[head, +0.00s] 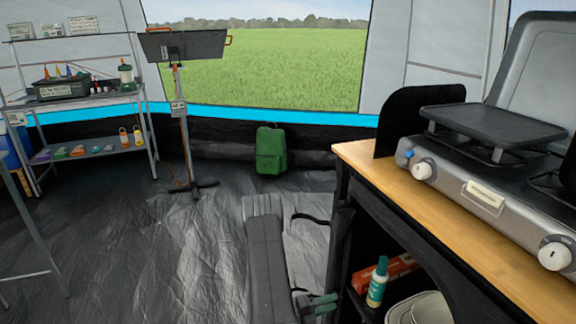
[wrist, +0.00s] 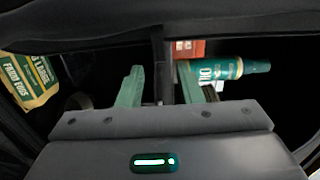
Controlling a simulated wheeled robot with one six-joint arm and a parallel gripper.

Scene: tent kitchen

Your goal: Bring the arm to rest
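My arm (head: 266,250) reaches forward and down, left of the kitchen stand. My gripper (head: 321,304) has green fingers and is low beside the stand's open front. In the wrist view my gripper (wrist: 160,84) shows its two fingers well apart with nothing held between them. A dark upright post of the stand shows behind the gap. I cannot tell how far the fingertips are from it.
The stand's wooden top (head: 470,235) carries a gas stove (head: 490,195). Its shelf holds a teal bottle (head: 377,282), a red box (head: 398,268) and pale dishes (head: 420,310).

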